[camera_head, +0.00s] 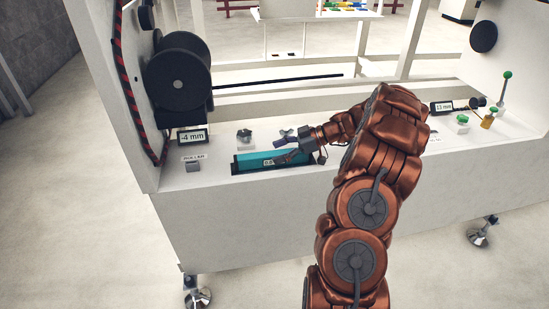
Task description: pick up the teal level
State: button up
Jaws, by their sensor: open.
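The teal level (252,161) is a long teal bar with dark ends and a small display near its middle. It lies on the white ledge of the rack in the head view, left of centre. My gripper (283,149) reaches in from the right over the level's right half. Its fingers are open and look close to the level's top. I cannot tell whether they touch it. The gripper and wrist hide part of the level's right side.
The white rack (235,220) has a ledge with a -4 mm display (192,136), a small grey block (193,166) and a 13 mm display (441,107). A black reel (178,80) stands left. A green-knobbed lever (503,90) stands right. My arm covers the ledge's middle.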

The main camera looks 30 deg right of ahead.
jog(key=shift+c, duration=0.4)
grip_shut()
dwell(0.4)
